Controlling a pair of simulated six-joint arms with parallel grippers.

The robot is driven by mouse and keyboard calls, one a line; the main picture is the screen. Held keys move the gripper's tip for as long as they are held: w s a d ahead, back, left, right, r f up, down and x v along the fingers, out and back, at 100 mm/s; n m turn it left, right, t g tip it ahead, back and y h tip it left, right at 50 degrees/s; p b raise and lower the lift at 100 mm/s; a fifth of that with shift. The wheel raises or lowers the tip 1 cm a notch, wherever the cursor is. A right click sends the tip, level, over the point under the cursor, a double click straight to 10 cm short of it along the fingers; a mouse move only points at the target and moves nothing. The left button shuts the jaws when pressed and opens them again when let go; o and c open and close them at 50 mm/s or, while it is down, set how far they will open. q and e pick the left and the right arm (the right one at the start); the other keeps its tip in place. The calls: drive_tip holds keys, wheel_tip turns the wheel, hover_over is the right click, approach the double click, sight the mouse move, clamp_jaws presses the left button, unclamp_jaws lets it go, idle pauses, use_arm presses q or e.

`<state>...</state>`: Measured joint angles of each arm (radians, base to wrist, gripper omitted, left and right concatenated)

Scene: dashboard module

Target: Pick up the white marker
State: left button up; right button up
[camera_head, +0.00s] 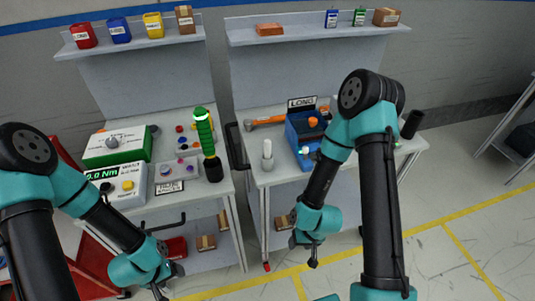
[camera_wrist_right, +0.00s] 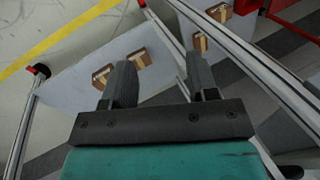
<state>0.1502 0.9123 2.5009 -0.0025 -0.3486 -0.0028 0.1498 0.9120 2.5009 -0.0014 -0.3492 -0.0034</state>
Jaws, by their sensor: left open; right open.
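A small white upright cylinder with a rounded top, which looks like the white marker (camera_head: 267,154), stands on the front left of the right workbench (camera_head: 288,178). My right gripper (camera_head: 306,250) is open and empty, pointing down in front of that bench and below its top. In the right wrist view, the right gripper (camera_wrist_right: 160,75) has its fingers apart with nothing between them, and the marker does not show. My left gripper (camera_head: 168,285) is open and empty, low in front of the left workbench (camera_head: 218,190).
A blue bin (camera_head: 300,140) and an orange-handled hammer (camera_head: 266,121) are near the marker. A dark cylinder (camera_head: 412,124) stands at the bench's right. Cardboard boxes (camera_head: 205,242) sit on the lower shelves.

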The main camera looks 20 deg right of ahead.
drive_tip(key=w+a+r+t+h, duration=0.2)
drive_tip(key=w+a+r+t, duration=0.15)
drive_tip(key=w+r, duration=0.45)
drive_tip(key=m+t+h, duration=0.1)
drive_tip(key=t+h, duration=0.4)
drive_tip(key=t, duration=0.4)
approach(267, 146)
drive_tip(key=v, duration=0.5)
drive_tip(key=shift+w+a+r, duration=0.1)
drive_tip(key=shift+w+r, duration=0.1)
drive_tip(key=shift+w, duration=0.05)
drive_tip(key=shift+w, duration=0.1)
drive_tip(key=x, duration=1.1)
drive_tip(key=shift+w+d+f, duration=0.25)
drive_tip(key=shift+f, duration=0.1)
drive_tip(key=shift+w, duration=0.15)
